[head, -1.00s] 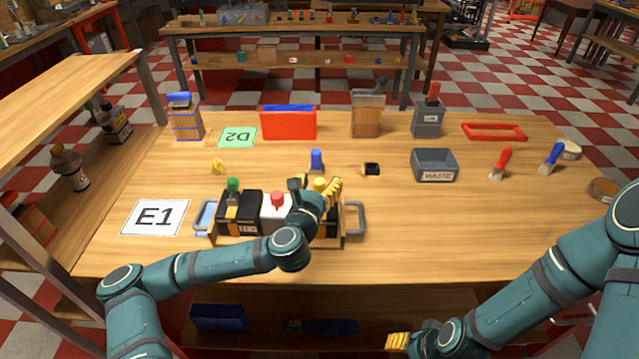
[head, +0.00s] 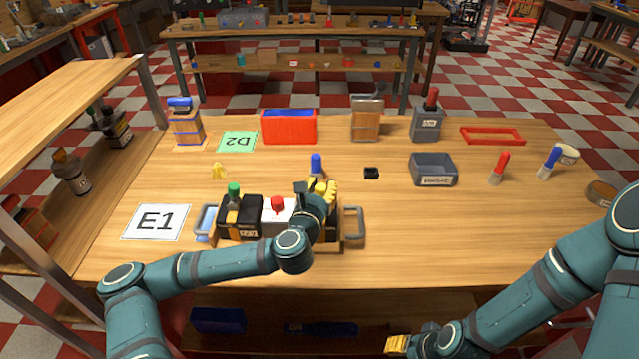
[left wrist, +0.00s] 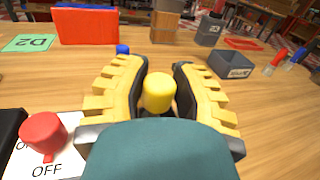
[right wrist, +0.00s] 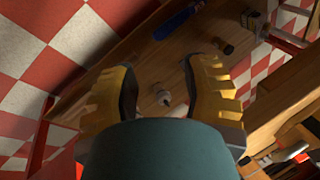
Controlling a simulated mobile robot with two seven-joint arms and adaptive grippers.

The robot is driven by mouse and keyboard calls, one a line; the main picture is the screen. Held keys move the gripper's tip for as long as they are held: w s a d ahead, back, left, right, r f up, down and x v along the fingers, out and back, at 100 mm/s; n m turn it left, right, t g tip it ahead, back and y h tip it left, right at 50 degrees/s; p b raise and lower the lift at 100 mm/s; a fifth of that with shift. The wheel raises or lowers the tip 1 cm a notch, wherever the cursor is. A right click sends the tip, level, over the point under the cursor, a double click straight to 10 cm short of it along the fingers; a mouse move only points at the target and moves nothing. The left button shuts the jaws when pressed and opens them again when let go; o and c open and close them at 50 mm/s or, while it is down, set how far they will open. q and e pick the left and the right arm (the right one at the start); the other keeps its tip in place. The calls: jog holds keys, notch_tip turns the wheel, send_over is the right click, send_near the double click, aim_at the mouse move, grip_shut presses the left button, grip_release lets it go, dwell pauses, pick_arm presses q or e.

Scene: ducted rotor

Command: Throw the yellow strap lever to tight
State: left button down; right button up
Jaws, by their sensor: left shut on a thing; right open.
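The yellow strap lever's round knob (left wrist: 158,92) stands between the two yellow-padded fingers of my left gripper (left wrist: 160,98) in the left wrist view. My left gripper (head: 322,192) is shut on this knob at the right end of the handled tray (head: 353,224) in the head view. My wrist and fingers hide the lever's stem and any marks by it. My right gripper (head: 397,343) is low in front of the table. The right wrist view shows its fingers (right wrist: 160,95) apart with nothing between them.
Beside the yellow lever are a red lever (head: 277,204), by an OFF mark in the left wrist view, and a green-topped lever (head: 234,190). A blue knob (head: 316,162) stands just behind. A grey waste bin (head: 433,170) is farther right. The table's right front is clear.

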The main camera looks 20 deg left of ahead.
pick_arm(q)
jog(key=m+p, duration=0.1)
jog(key=p, duration=0.1)
jog(key=d+m+p, duration=0.1)
jog(key=p, duration=0.1)
jog(key=d+m+g+p, duration=0.1)
jog(key=m, duration=0.1)
jog(key=shift+w+d+p, duration=0.2)
jog(key=shift+w+p, duration=0.1)
jog(key=shift+p, duration=0.1)
jog(key=shift+w+d+f+m+g+y+p, duration=0.1)
jog(key=shift+d+f+m+g+y+p, duration=0.25)
jog(key=shift+m+p, duration=0.5)
jog(key=shift+d+f+m+p, duration=0.2)
jog(key=shift+f+m+p, duration=0.05)
jog(key=shift+m+p, duration=0.2)
jog(key=c, duration=0.7)
grip_release()
jog(key=s, duration=0.4)
jog(key=s+r, duration=0.1)
jog(key=s, duration=0.3)
jog(key=s+r, duration=0.1)
jog(key=s, duration=0.2)
jog(key=shift+s+d, duration=0.35)
jog(key=shift+s, duration=0.05)
